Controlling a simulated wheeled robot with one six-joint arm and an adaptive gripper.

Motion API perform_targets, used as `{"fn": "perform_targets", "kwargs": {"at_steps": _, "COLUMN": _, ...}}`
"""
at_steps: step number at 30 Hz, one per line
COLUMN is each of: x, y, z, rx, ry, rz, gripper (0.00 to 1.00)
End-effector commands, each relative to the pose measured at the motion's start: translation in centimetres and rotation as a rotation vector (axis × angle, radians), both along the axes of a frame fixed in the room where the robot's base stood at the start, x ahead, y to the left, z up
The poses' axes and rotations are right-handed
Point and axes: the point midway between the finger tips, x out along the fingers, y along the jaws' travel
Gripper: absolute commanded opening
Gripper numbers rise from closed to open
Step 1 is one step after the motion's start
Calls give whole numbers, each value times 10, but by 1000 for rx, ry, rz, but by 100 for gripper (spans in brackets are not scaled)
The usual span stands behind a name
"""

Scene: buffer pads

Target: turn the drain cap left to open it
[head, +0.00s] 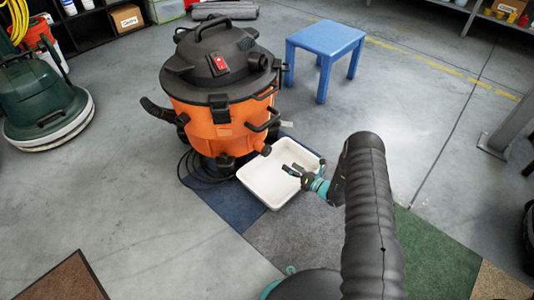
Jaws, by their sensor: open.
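The orange and black wet vacuum (215,130) stands upright at the middle of the head view. A small stub low on its right side (266,150), just above the tray's far edge, looks like the drain cap; it is too small to tell how it is turned. My gripper (290,169) is open and empty over the white tray, to the right of and nearer than the stub, apart from it. Its fingers point left toward the vacuum.
The white tray (250,178) lies on carpet tiles below my gripper. A blue stool (325,40) stands behind, right of the vacuum. A black cable (187,172) lies at the vacuum's left. A green floor machine (40,100) stands far left. Right floor is mostly clear.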

Motion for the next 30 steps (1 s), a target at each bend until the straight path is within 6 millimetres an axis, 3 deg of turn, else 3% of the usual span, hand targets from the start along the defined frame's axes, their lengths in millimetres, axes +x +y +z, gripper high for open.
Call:
{"fn": "perform_targets", "kwargs": {"at_steps": 7, "x": 8, "y": 10, "z": -8, "rx": 11, "ry": 9, "rz": -15, "gripper": 84}}
{"fn": "perform_targets", "kwargs": {"at_steps": 24, "x": 69, "y": 89, "z": -8, "rx": 11, "ry": 8, "rz": -13, "gripper": 84}}
{"fn": "perform_targets", "kwargs": {"at_steps": 30, "x": 81, "y": 103, "z": -9, "rx": 11, "ry": 10, "rz": -15, "gripper": 84}}
